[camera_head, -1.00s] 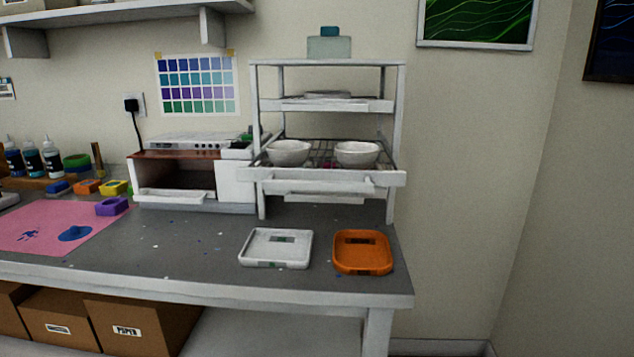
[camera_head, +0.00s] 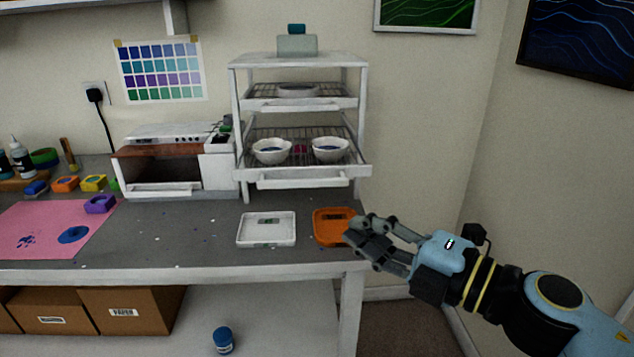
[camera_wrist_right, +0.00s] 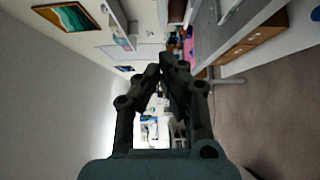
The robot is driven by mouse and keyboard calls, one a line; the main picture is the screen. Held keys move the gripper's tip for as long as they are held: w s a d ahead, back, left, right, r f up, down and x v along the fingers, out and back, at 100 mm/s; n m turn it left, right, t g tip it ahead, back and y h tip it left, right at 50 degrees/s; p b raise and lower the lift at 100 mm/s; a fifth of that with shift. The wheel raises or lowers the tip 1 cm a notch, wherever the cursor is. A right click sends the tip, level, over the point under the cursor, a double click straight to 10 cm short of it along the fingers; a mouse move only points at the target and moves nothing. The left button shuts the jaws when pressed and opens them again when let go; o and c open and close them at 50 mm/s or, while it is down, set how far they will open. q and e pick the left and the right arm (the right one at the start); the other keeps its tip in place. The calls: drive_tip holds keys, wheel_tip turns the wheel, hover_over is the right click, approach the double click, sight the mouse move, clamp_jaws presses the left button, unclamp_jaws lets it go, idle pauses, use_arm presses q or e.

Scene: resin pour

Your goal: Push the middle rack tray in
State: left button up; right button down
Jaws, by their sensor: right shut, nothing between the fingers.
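The white rack (camera_head: 235,95) stands at the right end of the bench. Its middle tray (camera_head: 355,171) juts out toward me past the rack's front posts. A white front handle (camera_head: 303,182) is on it. Two white bowls stand on the tray's wire grid, a left bowl (camera_head: 272,151) and a right bowl (camera_head: 331,149), each with something dark inside. My right gripper (camera_head: 352,232) is shut and empty, in front of and below the tray's right end, apart from it. It also shows shut in the right wrist view (camera_wrist_right: 165,70). My left gripper is out of view.
The upper tray (camera_head: 300,104) sits in the rack. A white tray (camera_head: 266,242) and an orange tray (camera_head: 325,238) lie on the bench below; my right fingers overlap the orange one. An open-fronted oven (camera_head: 170,160) stands left of the rack. A bottle (camera_head: 297,44) is on top.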

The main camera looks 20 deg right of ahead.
drive_tip(key=x, duration=0.4)
drive_tip(key=d+p+x, duration=0.1)
drive_tip(key=x, duration=0.3)
drive_tip(key=w+d+x, duration=0.1)
drive_tip(key=x, duration=0.3)
drive_tip(key=shift+w+f, duration=0.15)
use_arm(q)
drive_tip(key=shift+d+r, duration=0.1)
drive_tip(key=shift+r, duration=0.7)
use_arm(e)
drive_tip(key=shift+w+d, duration=0.1)
drive_tip(key=shift+w, duration=0.15)
